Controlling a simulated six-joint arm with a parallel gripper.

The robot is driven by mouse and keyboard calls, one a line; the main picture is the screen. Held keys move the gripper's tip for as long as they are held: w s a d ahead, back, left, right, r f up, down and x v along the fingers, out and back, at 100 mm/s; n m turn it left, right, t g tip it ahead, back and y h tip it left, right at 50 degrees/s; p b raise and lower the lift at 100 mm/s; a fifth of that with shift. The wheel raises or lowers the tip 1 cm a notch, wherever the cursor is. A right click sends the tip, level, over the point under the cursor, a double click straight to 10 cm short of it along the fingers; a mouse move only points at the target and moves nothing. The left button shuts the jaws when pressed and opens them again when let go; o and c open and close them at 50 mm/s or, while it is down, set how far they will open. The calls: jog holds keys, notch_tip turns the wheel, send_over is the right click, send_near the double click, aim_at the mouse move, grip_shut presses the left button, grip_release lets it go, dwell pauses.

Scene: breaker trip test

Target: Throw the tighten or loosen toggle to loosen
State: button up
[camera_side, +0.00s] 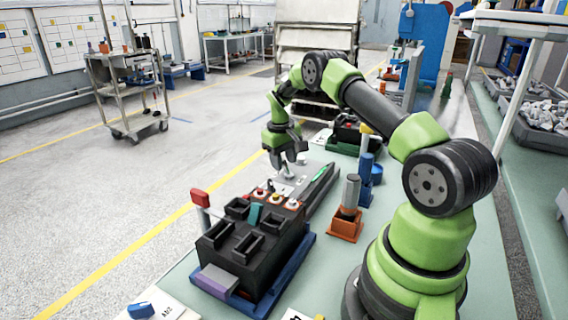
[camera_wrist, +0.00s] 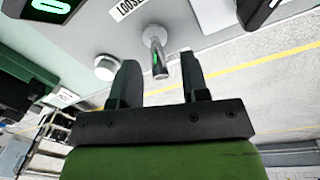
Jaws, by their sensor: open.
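The toggle (camera_wrist: 154,48) shows in the wrist view as a short metal lever on a round collar, with a green mark on its side. It stands on a light grey panel (camera_wrist: 90,38). In the side view my gripper (camera_side: 288,158) points down just above the panel, and the toggle is too small to make out clearly.
A white round knob (camera_wrist: 106,67) sits beside the toggle, and a green-lit display (camera_wrist: 50,5) is at the upper left. In the side view a black box (camera_side: 258,243) with several buttons stands in front, near an orange holder (camera_side: 345,225) and a blue holder (camera_side: 366,180).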

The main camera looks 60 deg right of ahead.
jog(key=shift+f, duration=0.7)
grip_shut()
